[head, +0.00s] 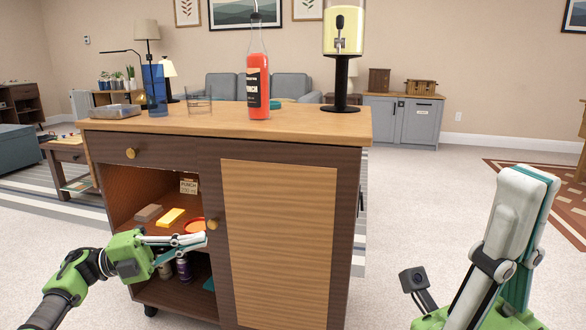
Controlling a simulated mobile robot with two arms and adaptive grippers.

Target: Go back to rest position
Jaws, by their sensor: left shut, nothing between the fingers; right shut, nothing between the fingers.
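My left gripper (193,241) is shut and empty. It points right, in front of the open shelves of a wooden bar cabinet (345,190), and hides part of them. I cannot tell whether it touches anything there. My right gripper (528,180) is shut and empty. It points up at the right of the view, over the pale floor and clear of the cabinet.
On the cabinet top (300,125) stand a red bottle (258,85), a dispenser (342,45), a blue glass (154,90), a clear glass (198,104) and a clear container (115,112). The shelf holds a yellow block (171,217). Floor (420,210) right of the cabinet is free.

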